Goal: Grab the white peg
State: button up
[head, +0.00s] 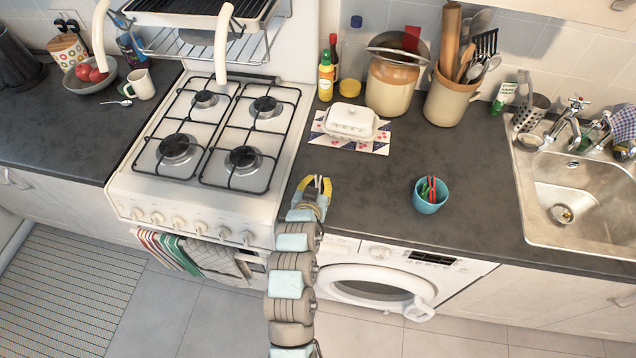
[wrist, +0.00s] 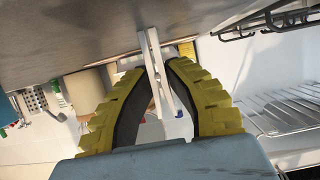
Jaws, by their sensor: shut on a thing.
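The white peg (wrist: 153,62) is a slim clothes peg. In the wrist view it stands between the two yellow and black fingers of my gripper (wrist: 160,75), which are shut on it near their tips. One end of the peg points beyond the fingertips. In the head view my gripper (head: 314,185) is over the front edge of the dark counter, just right of the stove, and the peg shows as a small pale shape (head: 319,183) between the fingers. I cannot tell whether the peg touches the counter.
A blue bowl (head: 430,203) with red and green pegs stands on the counter to the right. A white butter dish (head: 351,121) sits on a patterned mat behind my gripper. The gas stove (head: 142,190) is close on the left. The counter (head: 370,190) between gripper and bowl is clear.

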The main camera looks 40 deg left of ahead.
aim_at(318, 176)
jog(key=shift+r, duration=0.15)
jog(key=shift+r, duration=0.35)
notch_tip(318, 176, up, 2)
jog(key=shift+r+b, duration=0.1)
jog(key=shift+b, duration=0.3)
jog(key=s+d+r+p, duration=0.5)
jog(key=s+r+p, duration=0.4)
jog(key=s+p, duration=0.2)
jog(key=shift+s+r+p, duration=0.3)
jog(key=shift+s+r, duration=0.1)
jog(key=shift+s, duration=0.55)
jog(key=shift+d, duration=0.1)
